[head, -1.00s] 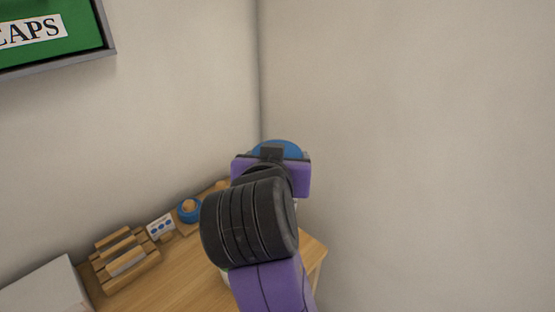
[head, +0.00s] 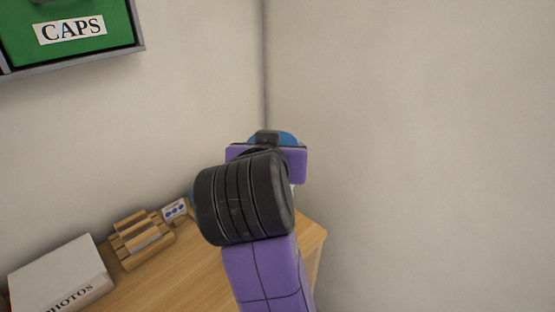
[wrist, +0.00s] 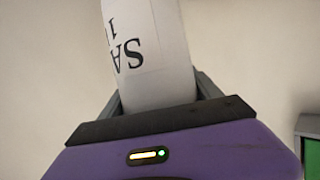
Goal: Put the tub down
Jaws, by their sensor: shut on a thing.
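The tub (wrist: 150,45) is a white, rounded container with black lettering, partly reading "SA", seen upside down in the wrist view. My gripper (wrist: 160,92) is shut on it, with a dark finger on each side. In the head view my gripper (head: 266,160) is seen from behind, above the desk's far end near the wall corner. A blue rounded part (head: 288,138) shows just beyond it, probably the tub's lid.
A wooden desk (head: 180,275) runs along the left wall. On it are a white box marked PHOTOS (head: 62,270), a wooden rack (head: 140,240) and a small card with blue dots (head: 175,210). A green CAPS bin (head: 70,30) hangs upper left.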

